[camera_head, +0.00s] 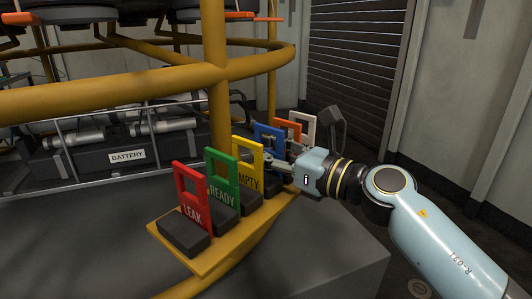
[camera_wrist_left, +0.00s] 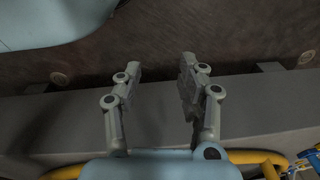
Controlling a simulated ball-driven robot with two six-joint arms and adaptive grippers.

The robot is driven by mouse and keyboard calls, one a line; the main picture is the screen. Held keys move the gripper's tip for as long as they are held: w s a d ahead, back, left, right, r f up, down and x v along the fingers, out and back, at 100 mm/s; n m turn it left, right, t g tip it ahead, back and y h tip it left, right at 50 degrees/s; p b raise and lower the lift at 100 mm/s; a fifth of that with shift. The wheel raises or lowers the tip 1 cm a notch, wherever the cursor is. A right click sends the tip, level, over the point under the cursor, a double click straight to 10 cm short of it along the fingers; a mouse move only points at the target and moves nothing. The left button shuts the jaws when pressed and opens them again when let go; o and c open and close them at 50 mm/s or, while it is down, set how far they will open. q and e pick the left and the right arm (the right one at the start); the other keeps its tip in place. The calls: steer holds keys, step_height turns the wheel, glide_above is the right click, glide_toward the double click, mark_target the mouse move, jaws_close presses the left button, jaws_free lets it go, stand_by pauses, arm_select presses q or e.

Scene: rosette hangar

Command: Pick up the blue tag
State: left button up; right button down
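The blue tag (camera_head: 267,134) stands in a row of coloured tags on the yellow rack, behind the yellow tag. My right gripper (camera_head: 268,155) comes in from the right, with its fingers at the blue tag. They cover part of it, and I cannot tell whether they are closed on it. The tag's lower part is hidden by the gripper and the yellow tag. My left gripper (camera_wrist_left: 160,70) is open and empty in the left wrist view, over a dark floor and a grey edge. It is outside the head view.
Red LEAK (camera_head: 191,190), green READY (camera_head: 222,178) and yellow (camera_head: 248,165) tags stand in front of the blue one. Orange (camera_head: 292,129) and white (camera_head: 308,122) tags stand behind. A yellow post (camera_head: 215,70) and rails stand close behind the row. A BATTERY case (camera_head: 90,158) lies left.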

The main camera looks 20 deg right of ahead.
mark_target(265, 126)
step_height(265, 126, up, 6)
steer(key=p, duration=0.3)
steer(key=shift+r+p, duration=0.1)
steer(key=shift+p, duration=0.2)
step_height(265, 126, up, 3)
steer(key=shift+f+p, duration=0.1)
steer(key=shift+p, duration=0.8)
arm_select(q)
steer(key=s+a+f+g, duration=0.1)
steer(key=s+a+f, duration=0.3)
steer(key=s+f, duration=0.7)
steer(key=shift+f, duration=0.9)
arm_select(e)
steer(key=shift+r, duration=0.3)
arm_select(q)
steer(key=shift+d, duration=0.1)
